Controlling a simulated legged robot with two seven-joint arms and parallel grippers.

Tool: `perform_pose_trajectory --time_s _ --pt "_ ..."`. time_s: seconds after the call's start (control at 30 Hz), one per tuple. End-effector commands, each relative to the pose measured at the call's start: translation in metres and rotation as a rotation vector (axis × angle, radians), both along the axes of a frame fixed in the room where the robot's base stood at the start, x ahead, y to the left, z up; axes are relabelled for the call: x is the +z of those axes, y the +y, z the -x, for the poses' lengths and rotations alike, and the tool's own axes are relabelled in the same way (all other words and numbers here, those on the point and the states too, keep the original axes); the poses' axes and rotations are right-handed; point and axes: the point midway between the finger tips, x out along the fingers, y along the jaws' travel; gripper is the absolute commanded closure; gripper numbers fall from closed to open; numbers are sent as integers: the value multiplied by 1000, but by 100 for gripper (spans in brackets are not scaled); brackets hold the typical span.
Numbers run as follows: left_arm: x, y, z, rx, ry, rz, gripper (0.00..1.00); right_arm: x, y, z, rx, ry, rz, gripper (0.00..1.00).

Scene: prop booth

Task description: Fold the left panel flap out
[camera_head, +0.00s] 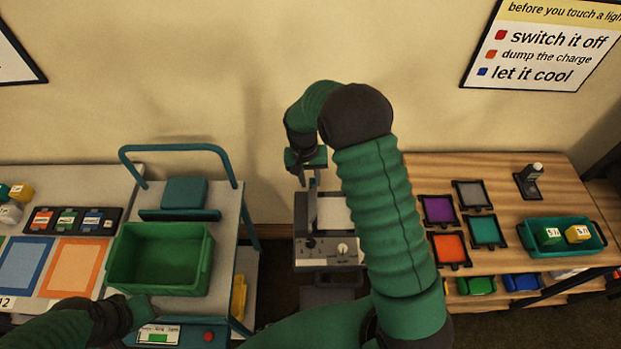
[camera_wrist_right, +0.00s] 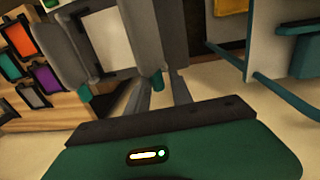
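The light unit (camera_head: 327,250) stands at the centre, with a pale panel (camera_head: 333,214) on top, partly behind my right arm. Its left flap (camera_head: 311,208) stands up along the panel's left side. In the right wrist view the panel (camera_wrist_right: 103,40) lies between two grey flaps, and the left flap (camera_wrist_right: 146,40) is the one on the right, with a teal tab (camera_wrist_right: 157,83). My right gripper (camera_head: 311,180) is open above this flap; the tab shows between its fingers, and contact cannot be told. My left gripper (camera_head: 138,311) is low at the left, its fingers unclear.
A cart with a green bin (camera_head: 160,258) and a teal handle stands to the left. A wooden table (camera_head: 510,190) to the right holds coloured filter frames (camera_head: 438,209) and a teal tray (camera_head: 562,250). A wall is behind.

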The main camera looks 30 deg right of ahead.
Motion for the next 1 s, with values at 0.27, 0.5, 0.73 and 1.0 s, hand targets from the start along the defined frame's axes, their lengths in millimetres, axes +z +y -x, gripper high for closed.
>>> perform_pose_trajectory --time_s 0.27,0.5,0.73,1.0 --pt "0 0 0 0 0 0 64 -3 -4 2 -2 4 -9 100" --pt "0 0 0 -1 0 0 64 -2 -4 1 -1 3 -4 100" --pt "0 0 0 -1 0 0 64 -1 -3 0 0 -1 -3 100" --pt "0 0 0 0 0 0 64 0 -2 -2 1 -4 -6 100"
